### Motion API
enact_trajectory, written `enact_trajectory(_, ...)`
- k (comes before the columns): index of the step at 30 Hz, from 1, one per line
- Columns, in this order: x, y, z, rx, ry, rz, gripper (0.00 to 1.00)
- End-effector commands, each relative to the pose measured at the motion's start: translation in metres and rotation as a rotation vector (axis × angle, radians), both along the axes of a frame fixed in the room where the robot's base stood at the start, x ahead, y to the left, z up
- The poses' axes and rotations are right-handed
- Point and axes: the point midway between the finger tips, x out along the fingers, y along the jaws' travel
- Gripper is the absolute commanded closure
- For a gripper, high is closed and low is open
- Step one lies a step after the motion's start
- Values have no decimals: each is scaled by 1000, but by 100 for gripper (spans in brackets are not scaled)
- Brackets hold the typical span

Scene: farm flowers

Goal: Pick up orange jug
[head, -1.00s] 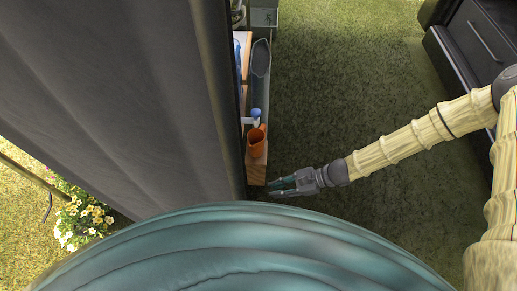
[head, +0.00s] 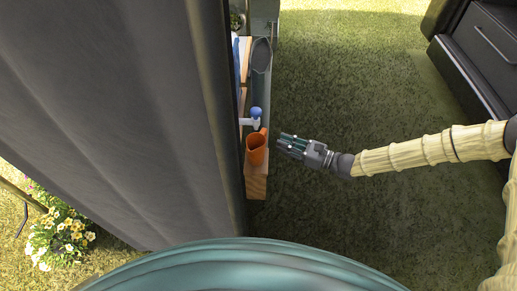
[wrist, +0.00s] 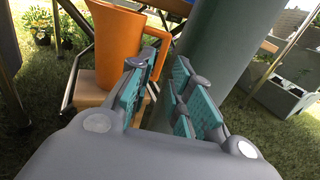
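A blue-topped tap (head: 256,113) is just behind the jug. A grey tray-like thing (head: 261,56) lies farther back. The large dark panel (head: 120,100) closes off the left. A dark drawer cabinet (head: 480,50) stands at upper right. Open grass (head: 350,85) lies between.

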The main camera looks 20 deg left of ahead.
Motion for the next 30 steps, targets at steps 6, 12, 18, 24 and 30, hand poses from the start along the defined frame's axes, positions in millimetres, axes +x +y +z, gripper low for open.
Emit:
enact_trajectory(6, 5, 29, -3, -2, 0, 2, 79)
enact_trajectory(12, 8, 39, -4, -2, -1, 2, 79)
enact_trajectory(18, 14, 58, -6, -2, -1, 3, 79)
enact_trajectory(24, 18, 77, -3, -2, -2, 2, 79)
enact_trajectory(30, 19, 82, -1, -3, 1, 1, 79)
